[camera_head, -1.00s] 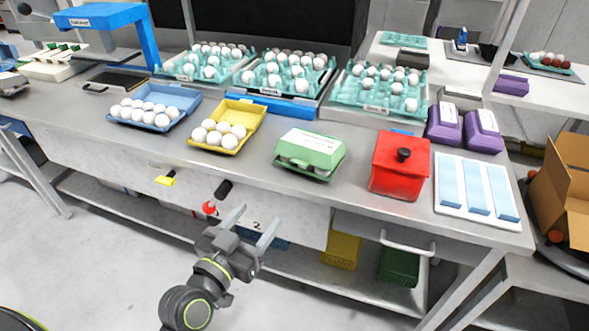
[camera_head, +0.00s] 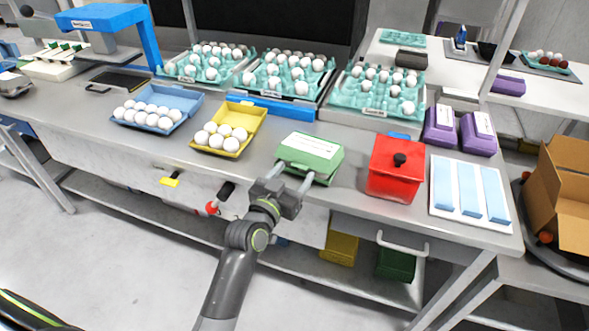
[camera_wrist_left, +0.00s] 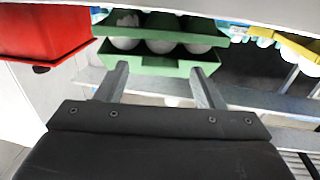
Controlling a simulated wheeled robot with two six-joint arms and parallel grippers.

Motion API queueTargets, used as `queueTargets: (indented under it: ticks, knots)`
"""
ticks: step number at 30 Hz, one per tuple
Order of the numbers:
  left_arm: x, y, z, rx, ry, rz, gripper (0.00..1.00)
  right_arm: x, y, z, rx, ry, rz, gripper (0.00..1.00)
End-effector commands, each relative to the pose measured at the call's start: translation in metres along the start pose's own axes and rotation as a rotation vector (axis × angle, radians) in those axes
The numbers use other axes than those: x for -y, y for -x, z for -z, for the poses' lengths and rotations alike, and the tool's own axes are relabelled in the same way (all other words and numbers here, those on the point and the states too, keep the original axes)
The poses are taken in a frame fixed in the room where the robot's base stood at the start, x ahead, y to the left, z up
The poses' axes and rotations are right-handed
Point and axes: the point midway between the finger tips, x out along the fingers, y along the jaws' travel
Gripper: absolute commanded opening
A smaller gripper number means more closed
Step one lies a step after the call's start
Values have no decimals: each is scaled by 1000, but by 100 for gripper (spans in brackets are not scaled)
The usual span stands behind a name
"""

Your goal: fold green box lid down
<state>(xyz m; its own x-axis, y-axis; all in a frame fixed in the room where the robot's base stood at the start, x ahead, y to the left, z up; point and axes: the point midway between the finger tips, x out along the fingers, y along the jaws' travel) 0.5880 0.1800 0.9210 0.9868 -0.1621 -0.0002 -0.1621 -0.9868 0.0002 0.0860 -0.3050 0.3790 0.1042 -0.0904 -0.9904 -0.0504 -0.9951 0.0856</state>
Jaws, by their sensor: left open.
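The green box (camera_head: 310,150) stands near the front edge of the bench, its lid on top with a white label. In the left wrist view the green box (camera_wrist_left: 155,64) shows white eggs (camera_wrist_left: 160,46) in a gap between its two green parts, so the lid is not flush. My left gripper (camera_head: 290,178) is open at the front of the green box, its fingers apart and pointing toward it. In the left wrist view the fingers (camera_wrist_left: 159,70) reach the box's edge; I cannot tell if they touch. Nothing is between them. My right gripper is not in view.
A red lidded pot (camera_head: 396,170) stands close to the right of the green box. An open yellow egg box (camera_head: 252,113) and an open blue egg box (camera_head: 182,97) are to the left. Teal egg trays (camera_head: 345,97) stand behind. The aisle in front is free.

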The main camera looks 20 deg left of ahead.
Motion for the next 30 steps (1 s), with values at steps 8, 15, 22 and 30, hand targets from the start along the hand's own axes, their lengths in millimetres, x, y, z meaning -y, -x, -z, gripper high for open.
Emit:
queueTargets:
  ticks: [8,15,22,30]
  knots:
    - [0,-13,0,1,-1,0,62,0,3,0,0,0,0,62]
    - [0,-13,0,0,0,0,59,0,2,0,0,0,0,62]
    - [0,-12,0,0,0,0,29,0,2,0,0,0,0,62]
    - [0,-12,0,1,0,0,0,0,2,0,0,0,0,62]
